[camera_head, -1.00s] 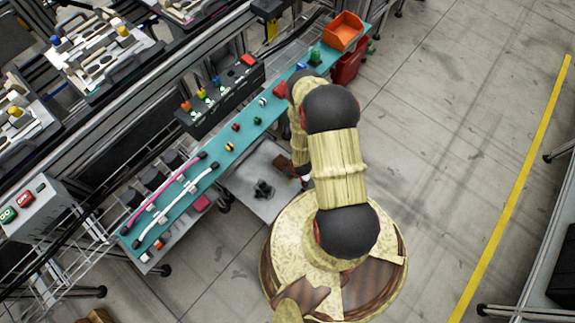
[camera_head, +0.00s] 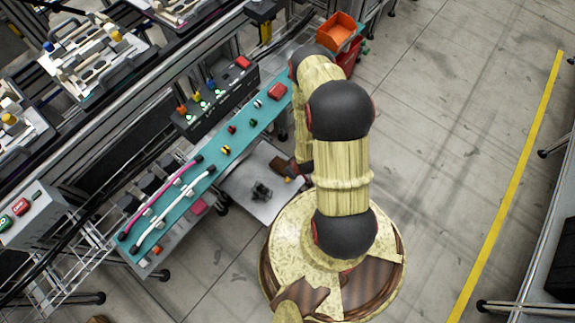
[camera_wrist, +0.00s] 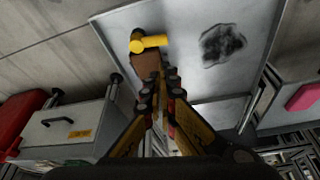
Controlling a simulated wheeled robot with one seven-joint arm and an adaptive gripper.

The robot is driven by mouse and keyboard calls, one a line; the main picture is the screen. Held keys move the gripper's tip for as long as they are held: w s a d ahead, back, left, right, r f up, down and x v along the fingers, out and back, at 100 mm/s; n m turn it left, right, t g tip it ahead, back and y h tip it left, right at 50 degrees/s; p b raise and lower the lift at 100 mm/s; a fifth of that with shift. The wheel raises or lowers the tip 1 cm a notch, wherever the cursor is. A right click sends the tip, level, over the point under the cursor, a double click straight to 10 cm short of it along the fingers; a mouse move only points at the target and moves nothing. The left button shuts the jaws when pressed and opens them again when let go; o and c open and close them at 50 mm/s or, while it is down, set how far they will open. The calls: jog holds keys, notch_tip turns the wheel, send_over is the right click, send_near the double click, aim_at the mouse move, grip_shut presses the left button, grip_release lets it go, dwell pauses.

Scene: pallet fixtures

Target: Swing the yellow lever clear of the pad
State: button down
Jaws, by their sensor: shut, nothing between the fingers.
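The yellow lever (camera_wrist: 148,43) shows in the wrist view as a short cylinder with a round end, at the upper left part of a pale grey plate (camera_wrist: 185,22). A brown piece (camera_wrist: 140,66) lies just below the lever and may be the pad; my fingers partly hide it. In the head view a brown piece (camera_head: 281,166) shows beside my arm, over the plate (camera_head: 236,184). My gripper (camera_wrist: 160,82) is shut and empty, its tips just below the lever in the picture. I cannot tell whether they touch it.
A dark, rough patch (camera_wrist: 225,44) is on the plate right of the lever; it also shows in the head view (camera_head: 262,191). A teal bench (camera_head: 207,181) with cables and small parts runs along the left of my arm. Open floor (camera_head: 455,150) lies to the right.

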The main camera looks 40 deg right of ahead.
jog(key=shift+s+r, duration=0.25)
jog(key=shift+r, duration=0.4)
